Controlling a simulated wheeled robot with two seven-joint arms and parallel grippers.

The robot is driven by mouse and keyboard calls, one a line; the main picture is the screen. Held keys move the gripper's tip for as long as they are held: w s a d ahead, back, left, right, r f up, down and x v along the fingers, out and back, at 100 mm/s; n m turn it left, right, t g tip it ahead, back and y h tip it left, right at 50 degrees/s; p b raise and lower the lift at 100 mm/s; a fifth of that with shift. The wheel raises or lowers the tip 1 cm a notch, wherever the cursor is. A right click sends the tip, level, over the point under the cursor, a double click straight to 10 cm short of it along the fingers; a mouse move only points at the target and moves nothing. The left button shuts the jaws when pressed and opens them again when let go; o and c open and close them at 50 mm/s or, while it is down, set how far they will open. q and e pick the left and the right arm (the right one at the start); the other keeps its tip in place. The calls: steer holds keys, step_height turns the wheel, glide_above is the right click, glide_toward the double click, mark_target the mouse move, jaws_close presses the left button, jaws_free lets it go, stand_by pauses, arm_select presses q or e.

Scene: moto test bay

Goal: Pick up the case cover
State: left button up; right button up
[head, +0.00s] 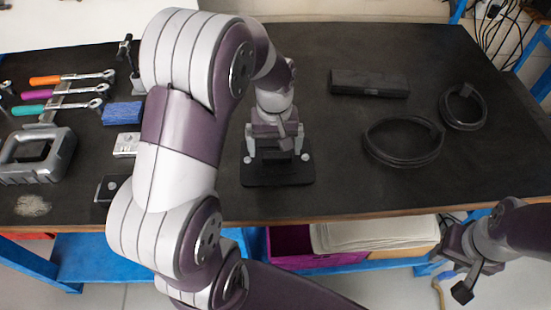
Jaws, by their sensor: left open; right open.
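My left gripper (277,146) is open and points down over a flat, dark, square-cornered piece (278,174) near the table's front edge. Small light-grey parts show on both sides of the gripper there, and I cannot tell whether it touches the piece. A grey, angular cast part (62,160) with a dark opening lies at the far left of the table. I cannot tell for sure which of these two is the case cover. My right gripper (456,267) is open and empty at the lower right, off the table's front edge.
The dark table (340,190) holds a long black box (369,83) and two black cable coils (404,162) (463,125) at right. Several wrenches (72,78) and a blue block (123,113) lie at left. The right front of the table is clear. My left arm hides the middle left.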

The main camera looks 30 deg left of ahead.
mark_target(278, 154)
arm_select(q)
steer(key=f, duration=0.3)
steer(key=shift+w+d, duration=0.3)
steer(key=shift+s+a+r, duration=0.1)
steer(key=shift+s, duration=0.05)
steer(key=shift+c, duration=0.7)
steer(key=c, duration=1.2)
